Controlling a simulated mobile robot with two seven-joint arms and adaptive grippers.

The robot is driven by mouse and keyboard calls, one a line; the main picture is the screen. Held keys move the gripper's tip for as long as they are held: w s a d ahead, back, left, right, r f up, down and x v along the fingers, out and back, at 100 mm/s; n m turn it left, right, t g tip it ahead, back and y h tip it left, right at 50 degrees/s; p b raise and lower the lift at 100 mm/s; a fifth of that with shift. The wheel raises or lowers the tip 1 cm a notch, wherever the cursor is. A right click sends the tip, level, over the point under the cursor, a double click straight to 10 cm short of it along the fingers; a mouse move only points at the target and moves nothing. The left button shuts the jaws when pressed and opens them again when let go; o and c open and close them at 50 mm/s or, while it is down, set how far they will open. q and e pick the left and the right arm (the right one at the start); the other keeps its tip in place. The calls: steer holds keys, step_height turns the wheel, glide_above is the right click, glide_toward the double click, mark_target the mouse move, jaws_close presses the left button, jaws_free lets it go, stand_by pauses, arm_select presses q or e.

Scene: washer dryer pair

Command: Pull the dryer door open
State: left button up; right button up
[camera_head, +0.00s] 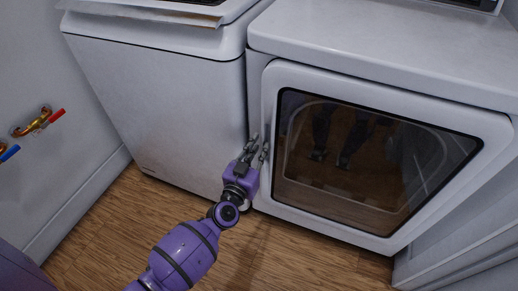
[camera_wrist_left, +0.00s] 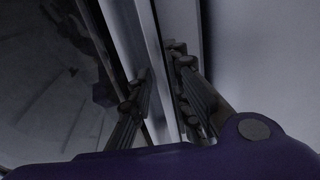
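The dryer door (camera_head: 380,90) has a white frame around a dark window. In the head view it looks shut in the front of the white dryer (camera_head: 400,45). The left finger lies on the window side. I cannot tell whether either finger touches the strip. My right gripper is not in view.
A white washer (camera_head: 165,85) stands left of the dryer, with a narrow gap between them. Brass valves with red and blue handles (camera_head: 40,122) are on the left wall. Wood floor (camera_head: 300,250) in front is clear. A wall stands close at right (camera_head: 460,240).

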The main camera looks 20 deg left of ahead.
arm_select(q)
jaws_close()
steer(key=shift+s, duration=0.15)
